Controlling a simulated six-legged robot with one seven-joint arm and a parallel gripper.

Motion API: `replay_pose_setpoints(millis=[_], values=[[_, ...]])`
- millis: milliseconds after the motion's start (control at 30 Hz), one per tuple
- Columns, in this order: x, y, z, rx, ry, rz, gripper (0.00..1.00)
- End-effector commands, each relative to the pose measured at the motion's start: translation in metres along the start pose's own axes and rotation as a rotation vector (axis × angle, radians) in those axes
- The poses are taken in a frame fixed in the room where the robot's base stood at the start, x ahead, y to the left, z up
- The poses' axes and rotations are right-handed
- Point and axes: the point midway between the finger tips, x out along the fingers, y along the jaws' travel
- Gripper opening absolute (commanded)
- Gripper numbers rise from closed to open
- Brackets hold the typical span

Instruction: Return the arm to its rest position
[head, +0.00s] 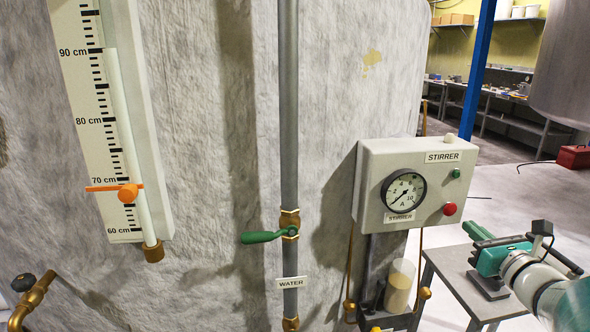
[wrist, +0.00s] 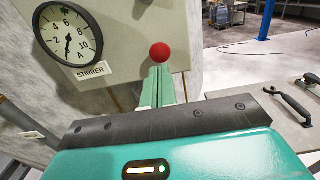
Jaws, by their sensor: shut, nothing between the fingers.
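My gripper (head: 467,225) is at the lower right of the head view, its green fingers together and empty. In the wrist view the fingers (wrist: 160,86) point up the picture at the red button (wrist: 160,53) on the stirrer box. The tips look close below the button there. In the head view the red button (head: 450,209) sits on the grey stirrer box (head: 433,187), left of and above the fingertips, with a gap between. My arm reaches in from the lower right corner.
A grey table (head: 447,268) stands below my gripper; a black handle (wrist: 295,106) shows in the wrist view. A water pipe (head: 289,120) with a green valve lever (head: 263,237) and a level gauge (head: 75,90) are at the left. A blue post (head: 478,70) stands behind.

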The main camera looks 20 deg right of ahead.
Motion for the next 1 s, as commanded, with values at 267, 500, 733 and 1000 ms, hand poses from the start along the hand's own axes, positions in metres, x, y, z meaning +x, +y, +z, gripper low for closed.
replay_pose_setpoints(millis=[267, 500, 733, 1000], values=[[0.015, 0.092, -0.006, -0.247, 0.095, 0.253, 0.00], [-0.013, 0.242, -0.038, -0.851, 0.189, 0.754, 0.00], [-0.073, 0.320, -0.072, -1.524, 0.139, 1.187, 0.00], [-0.127, 0.338, -0.090, -2.361, -0.054, 1.546, 0.00]])
